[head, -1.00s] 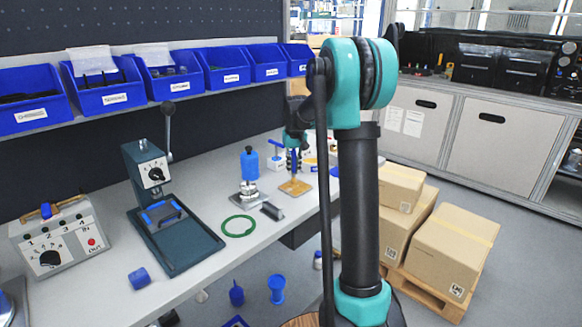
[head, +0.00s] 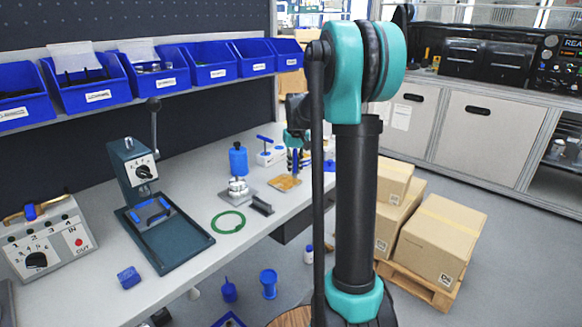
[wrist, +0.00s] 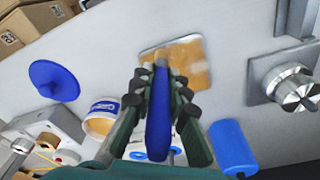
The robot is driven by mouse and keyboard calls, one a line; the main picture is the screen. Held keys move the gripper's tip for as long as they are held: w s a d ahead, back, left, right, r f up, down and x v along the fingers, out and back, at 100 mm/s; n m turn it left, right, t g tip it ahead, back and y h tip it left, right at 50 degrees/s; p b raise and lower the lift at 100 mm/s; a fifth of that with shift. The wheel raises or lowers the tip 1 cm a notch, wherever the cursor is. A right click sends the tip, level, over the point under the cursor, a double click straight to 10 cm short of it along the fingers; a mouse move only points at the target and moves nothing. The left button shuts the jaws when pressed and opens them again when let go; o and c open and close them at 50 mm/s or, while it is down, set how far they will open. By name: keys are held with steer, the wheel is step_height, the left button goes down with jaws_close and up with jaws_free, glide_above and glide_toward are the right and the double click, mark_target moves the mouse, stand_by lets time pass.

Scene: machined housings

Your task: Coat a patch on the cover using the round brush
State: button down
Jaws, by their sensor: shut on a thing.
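The cover (wrist: 192,66) is a flat, pale-edged square plate on the bench, with a mottled orange-tan surface; in the head view it lies at the far part of the bench (head: 285,183). My gripper (wrist: 160,88) is shut on the round brush (wrist: 159,128), whose blue handle runs between the fingers. The brush's front end overlaps the near edge of the cover in the wrist view. Whether the bristles touch it cannot be told. In the head view my gripper (head: 299,152) is small and partly hidden behind my arm, beside the cover.
A labelled pot with tan contents (wrist: 102,118) and a blue disc-topped thing (wrist: 54,80) stand left of the gripper in the wrist view. A blue cylinder (wrist: 232,146) and a metal fixture (wrist: 296,88) are right. A green ring (head: 228,222) and a press (head: 160,225) are nearer.

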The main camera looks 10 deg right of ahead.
steer(key=shift+s+a, duration=0.3)
steer(key=shift+a, duration=0.25)
steer(key=shift+w+a, duration=0.75)
steer(key=shift+w, duration=0.35)
steer(key=shift+w+a, duration=0.8)
steer(key=shift+w, duration=0.3)
steer(key=shift+w+a, duration=0.75)
steer(key=shift+w, duration=0.35)
steer(key=shift+s+a, duration=0.45)
steer(key=shift+s+d, duration=0.75)
steer(key=shift+s, duration=0.3)
steer(key=shift+s+d, duration=0.75)
steer(key=shift+s, duration=0.35)
steer(key=shift+s+d, duration=0.75)
steer(key=shift+s, duration=0.3)
steer(key=shift+s+a, duration=0.35)
steer(key=shift+a, duration=0.15)
steer(key=shift+w+a+f, duration=0.1)
steer(key=shift+w+a, duration=0.65)
steer(key=shift+w, duration=0.35)
steer(key=shift+w+a+r, duration=0.1)
steer(key=shift+w+a, duration=0.65)
steer(key=shift+w, duration=0.3)
steer(key=shift+w+a+f, duration=0.1)
steer(key=shift+w+a, duration=0.65)
steer(key=shift+w, duration=0.35)
steer(key=shift+r, duration=3)
